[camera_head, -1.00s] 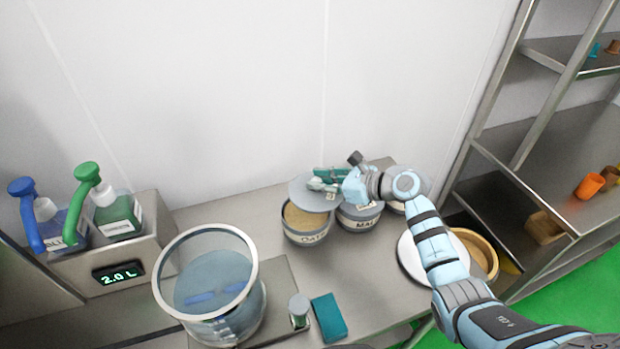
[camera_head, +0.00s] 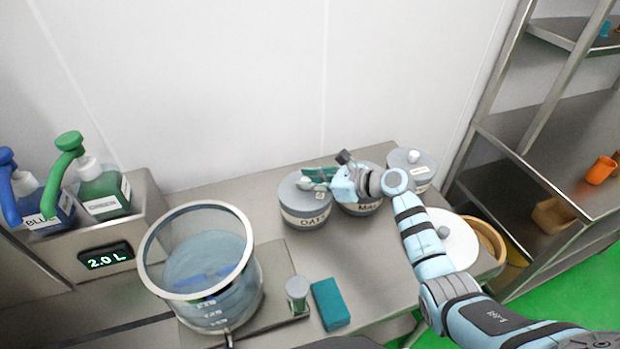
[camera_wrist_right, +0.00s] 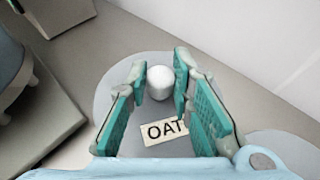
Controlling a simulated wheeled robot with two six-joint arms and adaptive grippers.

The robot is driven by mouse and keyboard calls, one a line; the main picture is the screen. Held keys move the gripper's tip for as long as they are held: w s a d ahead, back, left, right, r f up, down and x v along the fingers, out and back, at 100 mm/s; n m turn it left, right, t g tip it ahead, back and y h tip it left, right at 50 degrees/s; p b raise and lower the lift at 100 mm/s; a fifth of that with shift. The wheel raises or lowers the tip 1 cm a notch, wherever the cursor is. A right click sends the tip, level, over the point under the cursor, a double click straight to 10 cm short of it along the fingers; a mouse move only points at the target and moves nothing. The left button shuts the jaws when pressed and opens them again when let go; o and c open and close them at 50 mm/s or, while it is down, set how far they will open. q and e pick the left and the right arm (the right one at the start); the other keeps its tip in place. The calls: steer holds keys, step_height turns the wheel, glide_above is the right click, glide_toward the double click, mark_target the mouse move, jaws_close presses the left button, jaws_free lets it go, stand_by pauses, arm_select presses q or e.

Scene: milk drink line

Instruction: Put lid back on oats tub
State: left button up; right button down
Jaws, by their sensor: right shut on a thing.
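The oats tub (camera_head: 292,219), a round tub with a label on its front, stands on the steel table. Its grey lid (camera_head: 290,190) covers the tub top and looks level; no oats show. Whether it is fully seated cannot be told. My right gripper (camera_head: 312,180) is above the lid, shut on its knob. In the right wrist view the pale knob (camera_wrist_right: 160,82) sits between the teal fingers, with the OAT label (camera_wrist_right: 166,130) on the lid below. My left gripper is not in view.
A second labelled tub (camera_head: 360,209) stands close right, under my arm, and a third lidded tub (camera_head: 412,180) stands behind it. A clear vessel (camera_head: 212,308), a small jar (camera_head: 297,290) and a teal block (camera_head: 330,304) are in front. A wall is behind.

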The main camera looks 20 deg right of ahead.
steer(key=shift+r, duration=0.1)
stand_by(0.5)
steer(key=shift+p, duration=0.45)
steer(key=shift+p, duration=0.35)
steer(key=shift+f, duration=0.2)
stand_by(0.9)
steer(key=shift+p, duration=0.5)
steer(key=c, duration=0.9)
jaws_free()
